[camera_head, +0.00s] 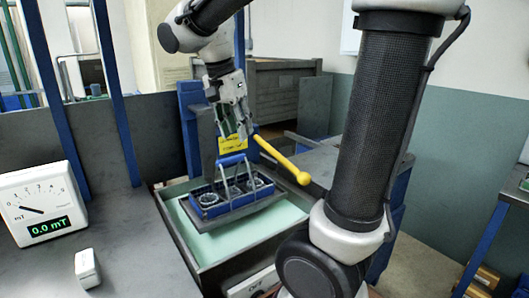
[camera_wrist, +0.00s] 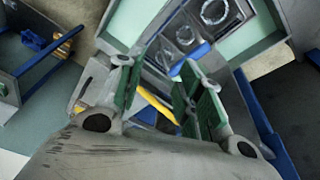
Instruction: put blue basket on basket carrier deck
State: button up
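The blue basket (camera_head: 238,197) holds several dark metal rings. In the wrist view the basket (camera_wrist: 182,62) shows beyond the fingertips. My gripper (camera_head: 236,130) is just above the handle, pointing down. In the wrist view my gripper (camera_wrist: 160,75) has its green-padded fingers apart, with no basket part clearly clamped between them. I cannot tell which surface is the basket carrier deck.
A yellow lever (camera_head: 283,162) slants beside my gripper, and a yellow label (camera_head: 232,145) hangs below it. A meter (camera_head: 42,203) reading 0.0 mT and a small white box (camera_head: 87,268) stand on the grey bench at left. Blue posts (camera_head: 118,95) rise behind.

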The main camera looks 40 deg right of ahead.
jog(key=s+d+f+n+t+y, duration=0.1)
jog(key=s+f+n, duration=0.1)
jog(key=s+n, duration=0.4)
jog(key=s+d+f+n+t+y, duration=0.1)
jog(key=s+f+n+t+y, duration=0.1)
jog(key=s+n, duration=0.5)
jog(key=shift+s+d+f+t, duration=0.15)
jog(key=shift+s+d+t, duration=0.2)
jog(key=shift+s, duration=0.45)
